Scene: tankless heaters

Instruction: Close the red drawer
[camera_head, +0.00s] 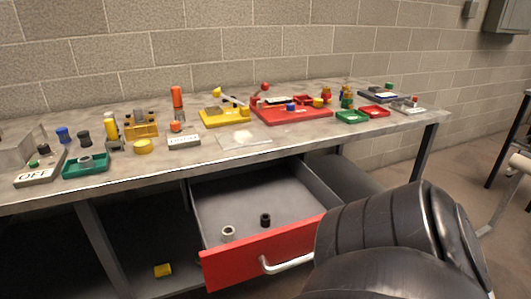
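The red drawer (262,252) is under the workbench and pulled well out, with its grey inside showing. Its red front carries a pale handle (287,264). A white ring-shaped piece (228,233) and a small black cylinder (265,220) lie inside the drawer. A large dark arm link of mine fills the lower right and hides the right end of the drawer front. I see neither of my grippers.
The workbench (190,155) holds several small things, among them a yellow tray (224,117), a red tray (290,115) and a green tray (86,166). A yellow block (162,270) lies low under the bench, left of the drawer. A block wall stands behind.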

